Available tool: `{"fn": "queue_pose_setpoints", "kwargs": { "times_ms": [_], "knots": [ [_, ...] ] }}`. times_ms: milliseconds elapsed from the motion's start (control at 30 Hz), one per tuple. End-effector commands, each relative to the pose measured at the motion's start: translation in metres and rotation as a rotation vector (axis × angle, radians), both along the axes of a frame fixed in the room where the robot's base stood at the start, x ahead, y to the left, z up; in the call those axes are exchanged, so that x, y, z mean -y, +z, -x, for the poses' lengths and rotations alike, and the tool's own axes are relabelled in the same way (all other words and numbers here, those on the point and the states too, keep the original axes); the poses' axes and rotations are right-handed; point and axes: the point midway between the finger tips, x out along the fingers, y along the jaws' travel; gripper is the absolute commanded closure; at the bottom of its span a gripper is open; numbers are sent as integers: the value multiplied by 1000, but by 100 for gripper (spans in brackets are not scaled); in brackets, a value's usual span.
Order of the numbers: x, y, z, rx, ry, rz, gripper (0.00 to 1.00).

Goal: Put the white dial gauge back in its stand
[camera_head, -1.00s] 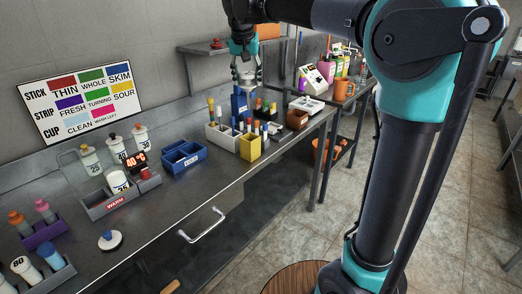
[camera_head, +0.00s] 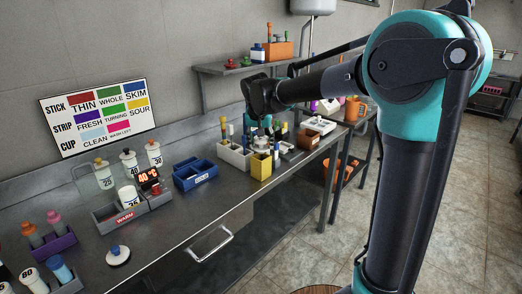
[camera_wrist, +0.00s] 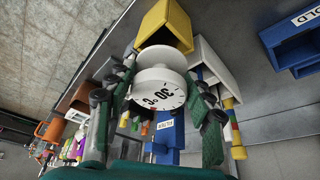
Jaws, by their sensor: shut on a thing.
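The white dial gauge (camera_wrist: 160,88), a round white body with a dial face marked in black, is in my gripper (camera_wrist: 158,74) in the wrist view. The green fingers are shut on it from both sides. In the head view the gauge (camera_head: 262,142) shows as a small pale disc under my gripper (camera_head: 261,133), just behind the yellow box. A blue block with a white label (camera_wrist: 168,132) shows beyond the gauge in the wrist view. I cannot tell which piece is the stand, or whether the gauge touches anything below.
The yellow box (camera_head: 261,168) stands close in front of the gauge. A white caddy (camera_head: 234,158) with upright sticks is to its left. A blue bin (camera_head: 196,177) and a grey warming rack (camera_head: 127,219) stand further left.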

Motion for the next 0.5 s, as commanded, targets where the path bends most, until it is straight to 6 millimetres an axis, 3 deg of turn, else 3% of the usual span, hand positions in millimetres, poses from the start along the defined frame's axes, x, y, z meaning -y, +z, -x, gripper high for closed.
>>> {"fn": "queue_pose_setpoints", "kwargs": {
  "times_ms": [200, 500],
  "knots": [
    [0, -29, 0, 0, 0, 0, 82],
    [0, -32, 0, 0, 0, 0, 82]
  ]
}}
